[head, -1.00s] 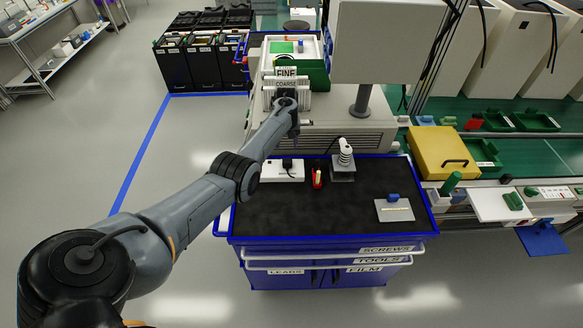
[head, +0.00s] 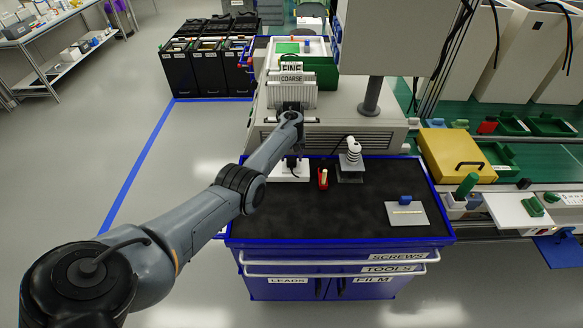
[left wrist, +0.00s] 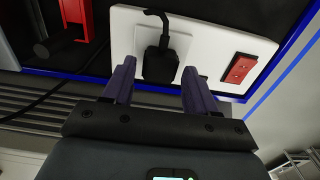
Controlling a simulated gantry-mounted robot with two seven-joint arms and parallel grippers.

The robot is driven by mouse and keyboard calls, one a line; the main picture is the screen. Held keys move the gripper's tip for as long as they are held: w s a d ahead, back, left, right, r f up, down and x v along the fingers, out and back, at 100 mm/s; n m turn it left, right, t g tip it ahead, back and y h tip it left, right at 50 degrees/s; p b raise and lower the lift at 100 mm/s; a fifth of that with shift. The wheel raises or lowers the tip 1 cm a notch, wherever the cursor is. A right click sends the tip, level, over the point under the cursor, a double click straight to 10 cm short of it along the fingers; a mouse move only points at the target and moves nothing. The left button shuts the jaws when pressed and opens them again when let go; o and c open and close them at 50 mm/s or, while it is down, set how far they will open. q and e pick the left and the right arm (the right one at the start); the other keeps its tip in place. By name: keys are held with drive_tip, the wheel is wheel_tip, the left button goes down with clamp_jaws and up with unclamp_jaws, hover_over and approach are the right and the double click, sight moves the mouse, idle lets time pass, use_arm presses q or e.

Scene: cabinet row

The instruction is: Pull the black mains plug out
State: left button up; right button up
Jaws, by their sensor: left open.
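The black mains plug (left wrist: 158,62) sits in a socket on a white socket block (left wrist: 205,42), its cord leaving at the top of the left wrist view. In the head view the plug (head: 291,162) is partly hidden by my arm. My left gripper (left wrist: 158,88) is open, with one finger on either side of the plug's lower end, gaps showing on both sides. In the head view the left gripper (head: 299,150) is above the socket block (head: 290,174), mostly hidden behind its own wrist. My right gripper is not in view.
A red switch (left wrist: 240,68) is on the block beside the socket. A red holder (head: 323,180) and a white ribbed part on a grey base (head: 352,160) stand nearby on the black-topped cart (head: 330,215). A grey plate (head: 407,214) lies front right. The cart's front middle is clear.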

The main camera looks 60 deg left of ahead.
sight(291, 159)
use_arm(q)
drive_tip(key=shift+f+b, duration=0.3)
drive_tip(key=shift+f, duration=0.35)
drive_tip(key=shift+c, duration=1.2)
drive_tip(key=c, duration=0.8)
drive_tip(key=shift+r, duration=0.25)
drive_tip(key=shift+r+p, duration=1.4)
drive_tip(key=shift+p, duration=0.35)
drive_tip(key=shift+r+p, duration=1.4)
drive_tip(key=shift+p, duration=0.05)
